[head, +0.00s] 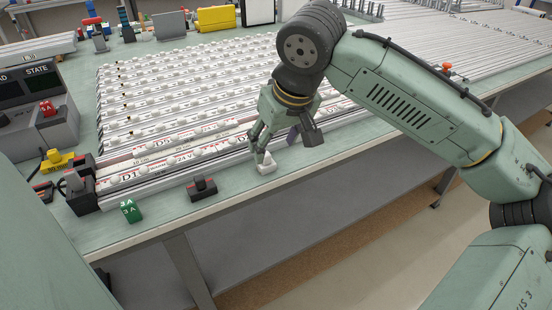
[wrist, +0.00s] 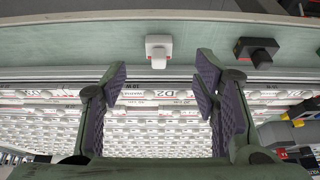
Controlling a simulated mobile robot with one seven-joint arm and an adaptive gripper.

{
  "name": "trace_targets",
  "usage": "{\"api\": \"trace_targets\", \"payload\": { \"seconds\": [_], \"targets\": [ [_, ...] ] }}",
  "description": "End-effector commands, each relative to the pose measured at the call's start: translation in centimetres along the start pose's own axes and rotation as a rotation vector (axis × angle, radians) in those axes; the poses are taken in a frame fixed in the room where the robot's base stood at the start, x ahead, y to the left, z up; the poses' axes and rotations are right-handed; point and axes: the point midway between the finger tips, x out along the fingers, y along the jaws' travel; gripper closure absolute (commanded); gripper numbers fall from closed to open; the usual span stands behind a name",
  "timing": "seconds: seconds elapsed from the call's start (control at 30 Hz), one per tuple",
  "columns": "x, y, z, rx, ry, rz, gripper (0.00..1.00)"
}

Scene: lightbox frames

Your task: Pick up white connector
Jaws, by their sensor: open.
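The white connector (head: 266,164) lies on the green bench top, just in front of the lightbox frames near the bench's front edge. My gripper (head: 277,146) is above and beside it, with one finger overlapping its top in the head view. In the wrist view the white connector (wrist: 158,48) appears just beyond the fingertips, roughly centred between them. My gripper (wrist: 162,68) is open there, with purple pads and nothing between them. The head view does not show clearly whether a finger touches the connector.
A black connector (head: 202,188) and a green block (head: 130,211) lie along the front edge. The black connector also shows in the wrist view (wrist: 257,52). Rows of lightbox frames (head: 150,135) fill the bench behind. Grey boxes stand at the left.

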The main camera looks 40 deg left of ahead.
Motion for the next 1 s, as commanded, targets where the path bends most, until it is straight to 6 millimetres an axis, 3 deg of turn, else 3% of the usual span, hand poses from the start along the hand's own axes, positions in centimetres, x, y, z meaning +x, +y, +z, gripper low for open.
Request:
{"api": "trace_targets", "payload": {
  "seconds": [0.1, 0.37, 0.63, 1.0],
  "targets": [
    [1.9, 0.1, 0.0, 0.0, -0.002, 0.001, 0.45],
    [4.0, 0.1, -0.3, 0.0, 0.001, 0.001, 0.45],
    [7.8, 0.2, -1.0, 0.0, 0.001, 0.001, 0.45],
    [8.6, 0.3, -1.0, 0.0, 0.003, 0.001, 0.48]
  ]
}}
